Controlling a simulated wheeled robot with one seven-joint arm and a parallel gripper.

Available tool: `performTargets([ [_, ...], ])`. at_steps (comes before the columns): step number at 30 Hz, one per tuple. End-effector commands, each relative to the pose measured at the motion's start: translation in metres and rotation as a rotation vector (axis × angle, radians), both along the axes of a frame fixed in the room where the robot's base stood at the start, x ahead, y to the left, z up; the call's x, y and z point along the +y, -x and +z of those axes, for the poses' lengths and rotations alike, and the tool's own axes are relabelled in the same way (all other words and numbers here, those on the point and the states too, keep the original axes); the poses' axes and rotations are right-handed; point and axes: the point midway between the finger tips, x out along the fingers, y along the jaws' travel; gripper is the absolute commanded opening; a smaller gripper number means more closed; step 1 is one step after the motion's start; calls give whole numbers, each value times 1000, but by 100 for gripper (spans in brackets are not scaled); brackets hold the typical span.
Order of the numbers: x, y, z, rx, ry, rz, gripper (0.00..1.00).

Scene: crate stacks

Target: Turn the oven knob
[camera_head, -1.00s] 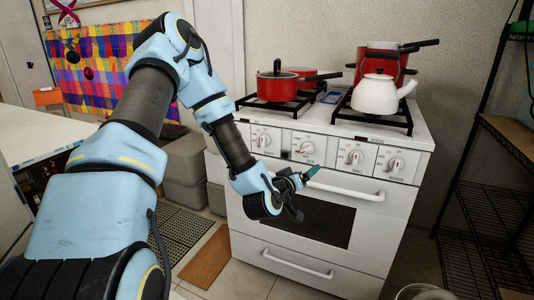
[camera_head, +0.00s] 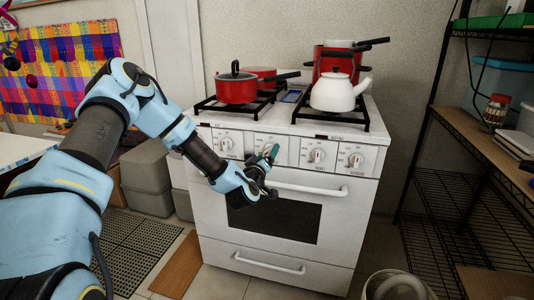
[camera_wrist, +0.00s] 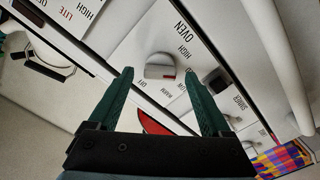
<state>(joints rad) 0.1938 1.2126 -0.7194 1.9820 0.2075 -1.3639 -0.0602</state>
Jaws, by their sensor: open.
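The white oven (camera_head: 270,210) stands ahead with a row of knobs along its front panel. In the wrist view the oven knob (camera_wrist: 160,68) is a whitish round dial with a raised grip, under the word OVEN, with HIGH, WARM and OFF around it. My gripper (camera_wrist: 158,75) has two green fingers, open and empty. Their tips appear on either side of the knob; I cannot tell whether they touch it. In the head view my gripper (camera_head: 272,153) is at the front panel, near the second knob from the left, and partly hides it.
The oven door handle (camera_head: 308,189) runs just below the knobs. Red pots (camera_head: 236,90) and a white kettle (camera_head: 338,94) stand on the stovetop. A wire shelf rack (camera_head: 440,150) is on the right. A white bin (camera_head: 398,285) stands at lower right.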

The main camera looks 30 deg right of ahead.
Motion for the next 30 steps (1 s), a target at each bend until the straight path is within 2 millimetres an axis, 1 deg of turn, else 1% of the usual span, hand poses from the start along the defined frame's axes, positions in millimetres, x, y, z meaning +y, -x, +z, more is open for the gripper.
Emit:
performTargets([
  [3, -3, -3, 0, 0, 0, 0, 82],
  [10, -3, -4, 0, 1, -1, -1, 82],
  [11, -3, -4, 0, 0, 0, 0, 81],
  [30, -3, -4, 0, 0, 0, 1, 9],
])
